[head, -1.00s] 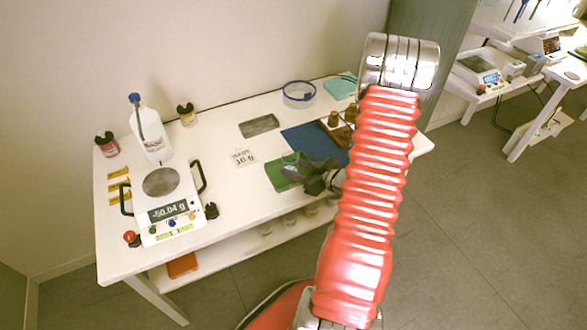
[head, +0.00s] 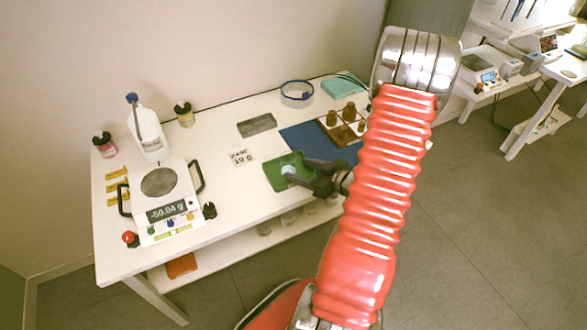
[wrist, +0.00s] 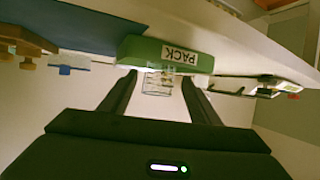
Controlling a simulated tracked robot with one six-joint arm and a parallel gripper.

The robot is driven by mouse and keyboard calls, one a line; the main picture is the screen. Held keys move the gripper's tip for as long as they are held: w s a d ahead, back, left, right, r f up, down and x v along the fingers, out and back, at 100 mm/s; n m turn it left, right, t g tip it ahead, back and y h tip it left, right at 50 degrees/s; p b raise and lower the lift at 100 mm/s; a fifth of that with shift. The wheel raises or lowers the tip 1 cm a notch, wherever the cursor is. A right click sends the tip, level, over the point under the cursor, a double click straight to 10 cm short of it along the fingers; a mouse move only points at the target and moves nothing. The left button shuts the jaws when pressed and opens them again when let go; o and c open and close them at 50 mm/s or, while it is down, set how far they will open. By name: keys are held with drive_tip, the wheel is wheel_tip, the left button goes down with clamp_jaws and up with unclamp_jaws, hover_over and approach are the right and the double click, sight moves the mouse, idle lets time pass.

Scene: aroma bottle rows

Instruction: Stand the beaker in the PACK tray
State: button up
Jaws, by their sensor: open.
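The green PACK tray (head: 272,178) lies near the front edge of the table in the head view. In the wrist view the tray (wrist: 135,47) shows its PACK label upside down. The clear beaker (head: 289,169) is at the tray; it is small and pale in the head view. In the wrist view the beaker (wrist: 158,83) shows between the fingertips, with gaps at both sides. My gripper (head: 298,171) is open and comes in from the right, its dark fingers spread on either side of the beaker. It also shows in the wrist view (wrist: 159,78).
A blue mat (head: 300,137) and a wooden rack (head: 326,130) with brown bottles lie behind the gripper. A scale (head: 160,205) reading -50.04 g stands at left beside a white bottle (head: 150,138). A grey tray (head: 257,125) and a label card (head: 241,157) lie between.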

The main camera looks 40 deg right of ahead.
drive_tip(key=v, duration=0.8)
idle(0.7)
